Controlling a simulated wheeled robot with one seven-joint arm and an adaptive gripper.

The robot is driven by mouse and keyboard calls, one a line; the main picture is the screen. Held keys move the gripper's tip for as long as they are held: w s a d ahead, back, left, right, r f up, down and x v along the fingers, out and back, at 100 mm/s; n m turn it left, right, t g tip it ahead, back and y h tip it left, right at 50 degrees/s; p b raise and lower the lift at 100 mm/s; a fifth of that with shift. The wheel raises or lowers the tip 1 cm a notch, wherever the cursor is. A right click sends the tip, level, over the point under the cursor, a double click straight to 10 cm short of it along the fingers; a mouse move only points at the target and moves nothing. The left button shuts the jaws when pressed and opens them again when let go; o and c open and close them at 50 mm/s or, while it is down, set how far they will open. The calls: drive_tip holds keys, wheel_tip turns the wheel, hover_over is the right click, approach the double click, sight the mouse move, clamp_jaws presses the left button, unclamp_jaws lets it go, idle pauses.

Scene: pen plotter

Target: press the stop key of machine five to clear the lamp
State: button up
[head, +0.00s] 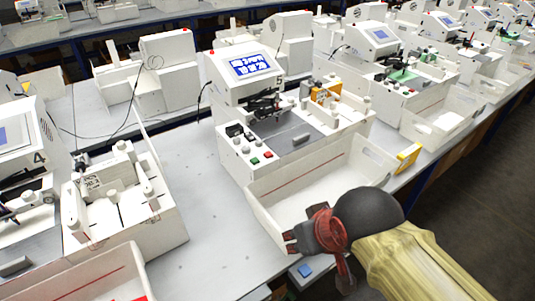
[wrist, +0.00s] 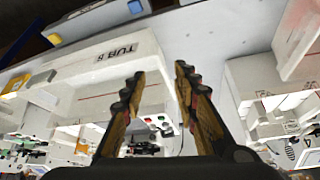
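Machine five (head: 240,85) stands mid-picture in the head view, with a lit blue screen. Its front panel has a red key (head: 268,154), a green key (head: 254,161) and several dark knobs. The keys carry no readable words. A small red lamp (head: 211,51) sits on top of the machine; I cannot tell if it is lit. My gripper (head: 317,250) is in front of the machine, over the near side of its white tub, apart from the keys. In the wrist view my gripper (wrist: 159,73) has its fingers spread, with nothing between them.
The white tub (head: 290,215) stands before machine five; its label shows in the wrist view (wrist: 117,50). A yellow box (head: 408,157) is at the tub's right. Machine four (head: 30,150) is at left, with bare table between.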

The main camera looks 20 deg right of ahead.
drive_tip(key=shift+c, duration=0.6)
clamp_jaws()
idle(1.0)
